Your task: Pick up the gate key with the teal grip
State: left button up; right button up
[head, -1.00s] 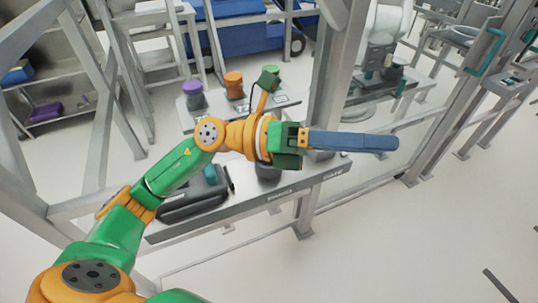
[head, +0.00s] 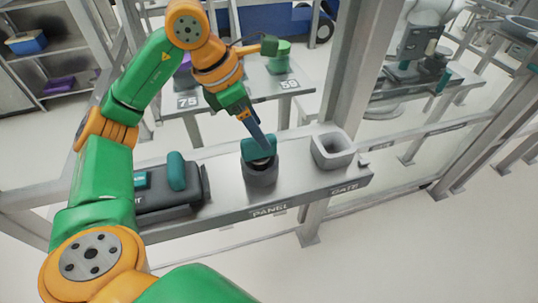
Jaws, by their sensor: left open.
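A teal grip (head: 257,150) stands up out of a dark round holder (head: 261,173) on the shelf, above the label PANEL. The lower part of the key is hidden inside the holder. My left gripper (head: 264,143) is open and points down at the teal grip, its fingers overlapping it in the head view. I cannot tell whether the fingers touch it. A light grey holder (head: 347,160) above the label GATE shows a hollow top with no key visible in it. My right gripper is not in view.
A dark case (head: 170,202) with a teal upright part (head: 176,171) lies on the shelf (head: 229,207) at the left. A grey post rises behind the shelf, close to the right of my gripper. Behind, a table holds a green-topped piece (head: 279,63).

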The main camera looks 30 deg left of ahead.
aim_at(260, 156)
pick_arm(q)
jog(key=x, duration=0.3)
jog(key=s+x, duration=0.1)
jog(key=x, duration=0.1)
jog(key=shift+w+a+f+p, duration=0.1)
jog(key=shift+a+f+p, duration=0.05)
jog(key=shift+f+p, duration=0.25)
jog(key=shift+w+f, duration=0.25)
jog(key=shift+f, duration=0.1)
jog(key=shift+s, duration=0.15)
jog(key=shift+c, duration=1.4)
grip_shut()
